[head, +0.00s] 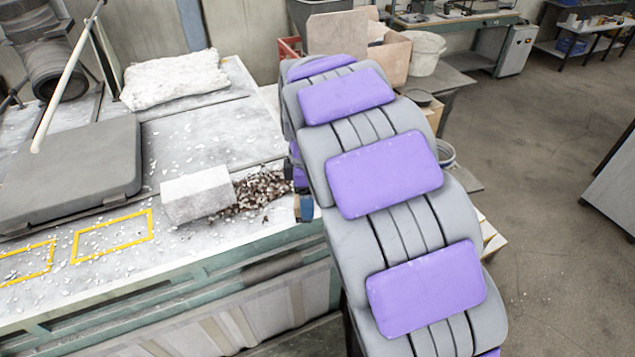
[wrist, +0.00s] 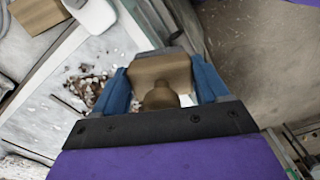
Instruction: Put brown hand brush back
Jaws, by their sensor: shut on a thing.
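In the wrist view, my gripper (wrist: 162,84) is shut on the brown hand brush (wrist: 160,72). The brush has a wide brown block and a narrower rounded handle end that points back toward the gripper's base. A blue finger presses on each side of it. The brush's far edge looks grey. It is held beside the workbench's edge, with floor to its right. In the head view, only a blue fingertip of my gripper (head: 304,208) shows past my arm, and the brush is mostly or wholly hidden there.
A grey workbench (head: 215,130) carries a pile of brown and white chips (head: 262,192), a white block (head: 197,195), a dark flat slab (head: 75,170) and a white fluffy bundle (head: 175,78). Yellow outlines (head: 112,236) mark its front. Boxes and a white bucket (head: 427,54) stand behind my arm. Floor at right is open.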

